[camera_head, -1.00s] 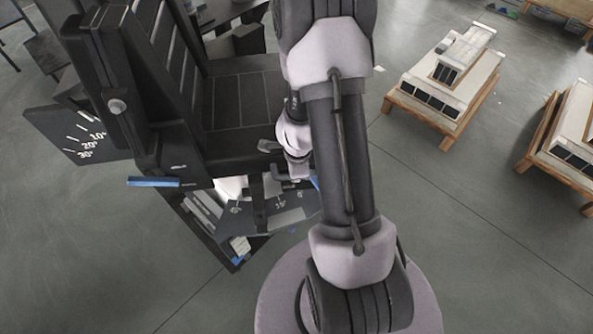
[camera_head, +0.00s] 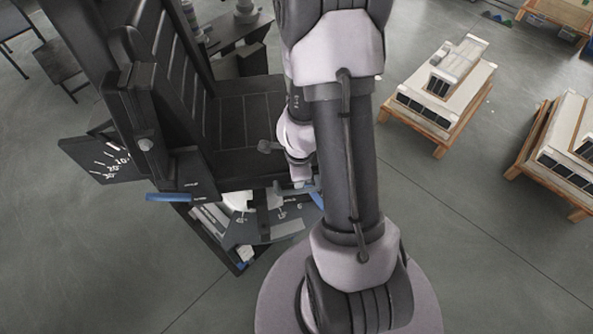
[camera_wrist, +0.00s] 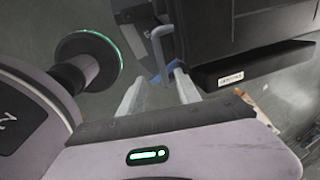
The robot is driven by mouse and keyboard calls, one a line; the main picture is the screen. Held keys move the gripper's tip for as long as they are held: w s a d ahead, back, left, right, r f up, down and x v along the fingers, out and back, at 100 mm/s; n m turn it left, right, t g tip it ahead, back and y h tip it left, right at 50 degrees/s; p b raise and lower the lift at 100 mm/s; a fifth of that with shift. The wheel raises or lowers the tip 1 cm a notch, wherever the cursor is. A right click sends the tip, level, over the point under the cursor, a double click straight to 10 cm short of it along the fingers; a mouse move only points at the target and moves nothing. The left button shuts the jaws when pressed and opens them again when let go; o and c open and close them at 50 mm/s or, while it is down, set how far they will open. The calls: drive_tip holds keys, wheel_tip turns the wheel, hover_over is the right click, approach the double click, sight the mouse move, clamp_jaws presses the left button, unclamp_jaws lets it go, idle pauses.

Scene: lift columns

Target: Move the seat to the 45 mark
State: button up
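The seat (camera_head: 248,125) is black and ribbed, with a tall backrest, left of my arm in the head view. A dark marked plate (camera_head: 265,225) lies below its front edge; its numbers are too small to read surely. A second plate with 10, 20 and 30 degree marks (camera_head: 98,160) is at the backrest's left side. My gripper (camera_wrist: 160,76) is by the seat's front right corner, mostly hidden by my arm in the head view. In the wrist view its two fingers are apart, with a blue part (camera_wrist: 167,73) and a grey bent bar (camera_wrist: 160,42) close beyond the tips. Contact is unclear.
A blue lever (camera_head: 168,197) sticks out at the seat's left front. A black labelled bar (camera_wrist: 232,78) is right of the fingers. Wooden pallets with pale models (camera_head: 437,90) (camera_head: 565,140) stand at the right.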

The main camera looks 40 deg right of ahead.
drive_tip(key=r, duration=0.1)
drive_tip(key=r+p, duration=0.1)
drive_tip(key=r, duration=0.1)
drive_tip(key=shift+s+a+r+p, duration=0.2)
drive_tip(key=shift+s+p, duration=0.1)
drive_tip(key=shift+c, duration=0.4)
